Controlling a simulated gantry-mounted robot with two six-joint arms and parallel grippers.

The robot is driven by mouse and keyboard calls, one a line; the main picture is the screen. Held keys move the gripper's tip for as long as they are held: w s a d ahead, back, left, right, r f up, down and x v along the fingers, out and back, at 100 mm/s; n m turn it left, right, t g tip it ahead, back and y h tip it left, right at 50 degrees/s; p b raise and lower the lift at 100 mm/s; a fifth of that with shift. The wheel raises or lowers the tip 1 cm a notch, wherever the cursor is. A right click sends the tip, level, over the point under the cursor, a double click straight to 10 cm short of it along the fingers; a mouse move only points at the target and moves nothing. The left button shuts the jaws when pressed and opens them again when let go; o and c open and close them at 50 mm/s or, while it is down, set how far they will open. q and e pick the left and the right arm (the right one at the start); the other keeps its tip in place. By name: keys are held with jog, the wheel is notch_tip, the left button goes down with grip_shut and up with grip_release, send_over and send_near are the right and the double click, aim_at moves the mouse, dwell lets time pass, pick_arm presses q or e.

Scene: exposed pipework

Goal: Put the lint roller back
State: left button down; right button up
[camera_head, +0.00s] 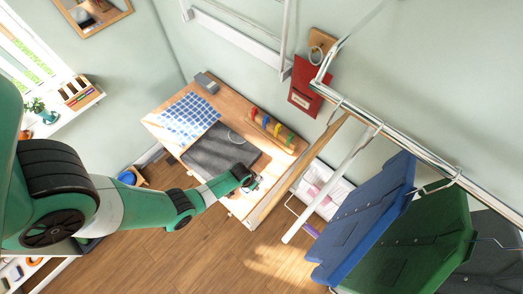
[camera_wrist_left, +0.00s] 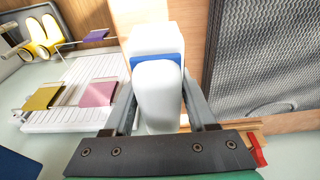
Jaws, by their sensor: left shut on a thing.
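My left gripper (camera_head: 251,186) reaches over the near right part of the wooden table. In the left wrist view my left gripper (camera_wrist_left: 160,110) is shut on a white object with a blue band, which I take to be the lint roller (camera_wrist_left: 157,95). Its rounded white body sits between the two fingers and points away from the wrist. In the head view the gripper mostly hides it. I cannot tell whether it touches the table. My right gripper is not in view.
The wooden table (camera_head: 162,122) bears a grey mat (camera_head: 215,150), a blue checked cloth (camera_head: 188,118) and a rack with coloured parts (camera_head: 272,127). A white slatted rack (camera_head: 337,192) stands right of the table. A rail with hanging jackets (camera_head: 365,225) fills the right side.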

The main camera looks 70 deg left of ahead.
pick_arm(q)
notch_tip(320, 180, down, 5)
jog(key=b, duration=0.4)
jog(key=shift+s+a, duration=0.1)
jog(key=shift+f, duration=0.1)
jog(key=shift+f, duration=0.15)
jog(key=shift+c, duration=1)
grip_release()
